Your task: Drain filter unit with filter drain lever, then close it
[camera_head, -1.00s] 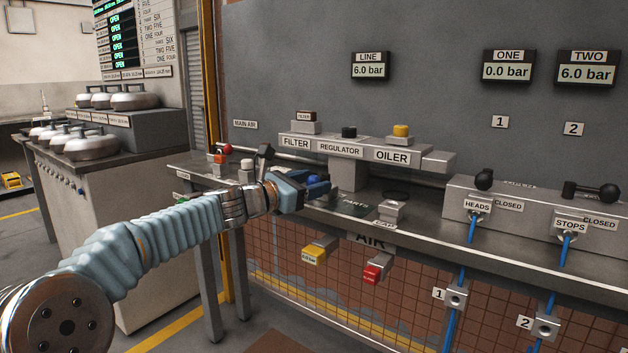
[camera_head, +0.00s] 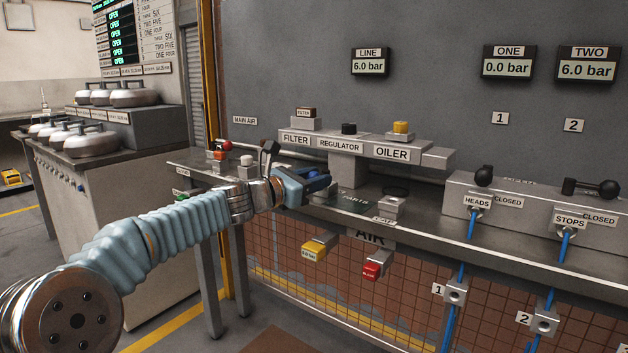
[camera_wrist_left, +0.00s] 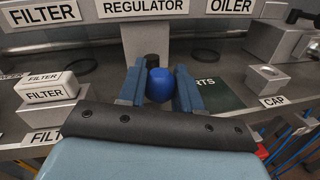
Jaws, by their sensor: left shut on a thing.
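My left gripper (camera_head: 318,184) reaches over the bench below the filter, regulator and oiler row. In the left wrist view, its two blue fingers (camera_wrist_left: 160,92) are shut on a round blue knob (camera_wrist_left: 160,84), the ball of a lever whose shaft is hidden. The filter unit (camera_head: 296,138) carries a FILTER label and stands at the left end of the row. Its lower part is hidden behind my gripper and wrist in the head view. My right gripper is in neither view.
The regulator (camera_head: 340,145) and oiler (camera_head: 391,153) stand to the right. A CAP block (camera_head: 391,207) and a dark PARTS mat (camera_head: 352,201) lie on the bench. The LINE display (camera_head: 370,62) reads 6.0 bar.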

